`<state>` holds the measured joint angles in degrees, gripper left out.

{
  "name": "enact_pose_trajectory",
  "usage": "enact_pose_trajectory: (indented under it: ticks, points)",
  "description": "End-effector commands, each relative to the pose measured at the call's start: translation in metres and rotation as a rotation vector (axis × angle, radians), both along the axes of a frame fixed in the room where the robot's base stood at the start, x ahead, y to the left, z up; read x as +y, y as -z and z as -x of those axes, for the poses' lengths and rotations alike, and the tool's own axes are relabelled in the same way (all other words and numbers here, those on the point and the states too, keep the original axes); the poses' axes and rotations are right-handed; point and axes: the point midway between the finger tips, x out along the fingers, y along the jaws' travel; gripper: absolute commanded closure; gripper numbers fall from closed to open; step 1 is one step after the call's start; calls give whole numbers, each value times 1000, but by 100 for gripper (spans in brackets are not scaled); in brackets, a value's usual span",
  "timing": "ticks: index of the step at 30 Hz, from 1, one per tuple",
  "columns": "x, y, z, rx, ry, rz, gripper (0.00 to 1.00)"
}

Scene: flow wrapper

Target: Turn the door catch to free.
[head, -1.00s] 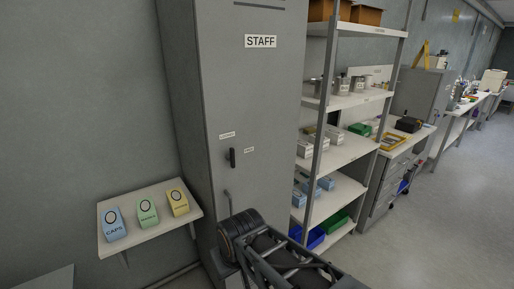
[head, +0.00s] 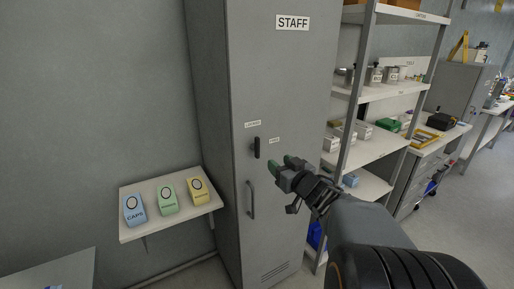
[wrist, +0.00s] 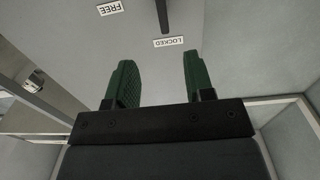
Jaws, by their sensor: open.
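The door catch (head: 257,148) is a small black upright lever on the grey locker door (head: 285,75). The LOCKED label (head: 252,124) is above it and the FREE label (head: 274,141) is to its right. The catch stands upright, in line with the LOCKED label rather than the FREE one. My gripper (head: 281,165) has green fingers and is open and empty, just right of and below the catch. In the wrist view the dark catch (wrist: 162,14) shows beyond the gap between the fingers, apart from them, with the labels upside down.
A door pull handle (head: 251,200) is below the catch. A wall shelf (head: 170,222) with several small boxes stands at left. An open shelving rack (head: 365,90) is close on the right of the locker, behind my arm.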

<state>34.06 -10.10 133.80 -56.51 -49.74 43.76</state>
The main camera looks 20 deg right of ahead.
Motion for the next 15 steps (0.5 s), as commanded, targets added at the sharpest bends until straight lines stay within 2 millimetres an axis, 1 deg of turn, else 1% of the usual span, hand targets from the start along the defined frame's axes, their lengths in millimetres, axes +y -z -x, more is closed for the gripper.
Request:
enact_pose_trajectory:
  ticks: [5,15]
  points:
    - [4,0,-20,-7,-23,-6,52]
    - [12,0,-85,-6,-23,-6,52]
